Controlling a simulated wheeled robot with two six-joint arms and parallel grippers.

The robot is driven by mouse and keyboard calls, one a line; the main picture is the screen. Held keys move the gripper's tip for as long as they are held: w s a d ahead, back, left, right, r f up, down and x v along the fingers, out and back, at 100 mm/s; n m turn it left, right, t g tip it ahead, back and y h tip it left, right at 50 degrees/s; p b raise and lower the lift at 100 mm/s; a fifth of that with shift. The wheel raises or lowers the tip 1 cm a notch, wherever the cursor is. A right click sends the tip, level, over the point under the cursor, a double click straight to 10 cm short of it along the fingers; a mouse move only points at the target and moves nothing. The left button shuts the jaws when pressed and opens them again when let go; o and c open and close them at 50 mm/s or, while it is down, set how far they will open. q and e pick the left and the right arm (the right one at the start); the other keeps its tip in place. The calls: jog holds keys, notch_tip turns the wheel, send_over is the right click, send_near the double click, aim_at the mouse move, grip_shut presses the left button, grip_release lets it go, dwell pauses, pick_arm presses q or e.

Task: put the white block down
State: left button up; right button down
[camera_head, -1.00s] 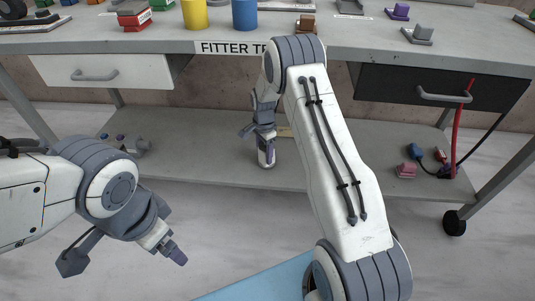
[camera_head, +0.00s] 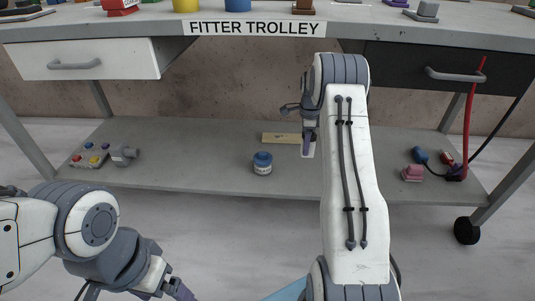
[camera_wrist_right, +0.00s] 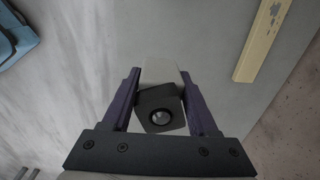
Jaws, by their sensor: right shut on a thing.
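The white block (camera_wrist_right: 163,72) is between the two purple fingers of my right gripper in the right wrist view. A dark box-shaped part with a round lens covers its near end. In the head view my right gripper (camera_head: 309,143) is shut on the block, over the trolley's lower shelf (camera_head: 210,170). A small pale bit of the block (camera_head: 308,151) shows there, mostly hidden by the fingers. I cannot tell whether it touches the shelf. My left gripper (camera_head: 178,290) is low at the bottom edge, partly cut off; its opening is unclear.
A blue-lidded jar (camera_head: 262,163) stands left of my right gripper. A yellowish strip (camera_head: 281,138) lies behind. The trolley top (camera_head: 150,27) overhangs the shelf.

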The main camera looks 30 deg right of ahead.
jog(key=f+b, duration=0.3)
jog(key=f, duration=0.2)
jog(key=f+b, duration=0.3)
jog(key=f, duration=0.2)
jog(key=shift+s+a+f, duration=0.1)
jog(key=shift+s+a, duration=0.05)
jog(key=shift+a, duration=0.05)
jog(key=shift+f, duration=0.1)
jog(key=shift+f, duration=0.4)
jog(key=shift+c, duration=0.8)
grip_release()
